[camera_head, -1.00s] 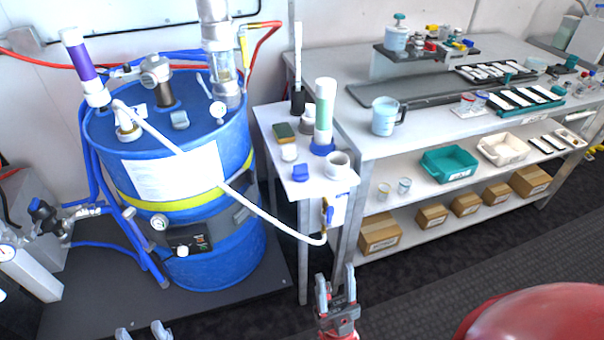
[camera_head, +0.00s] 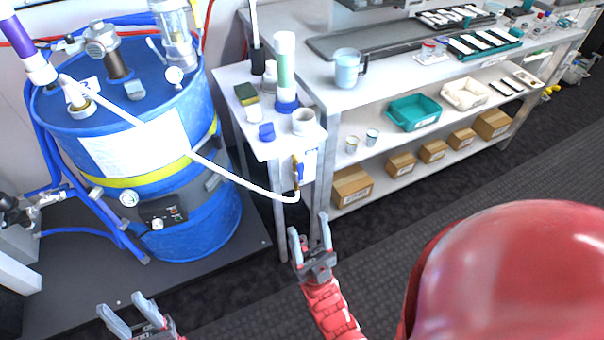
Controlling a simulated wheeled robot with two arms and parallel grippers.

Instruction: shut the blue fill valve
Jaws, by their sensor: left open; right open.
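The fill valve with its blue lever (camera_head: 300,172) is fixed to the front of the small side table, below its top, beside a white label plate. A white hose (camera_head: 232,176) runs from the blue drum's top to the valve's lower end. The lever looks roughly upright; its exact setting is too small to tell. My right gripper (camera_head: 309,236) is open and empty, below the valve and apart from it. My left gripper (camera_head: 125,312) is open and empty at the bottom left, in front of the drum base.
The blue drum (camera_head: 190,235) stands on a dark platform at left. The small side table (camera_head: 231,76) carries a tall green-white cylinder (camera_head: 285,68) and a white cup (camera_head: 304,122). A long workbench (camera_head: 420,82) with shelved boxes stands right. Dark floor in front is free.

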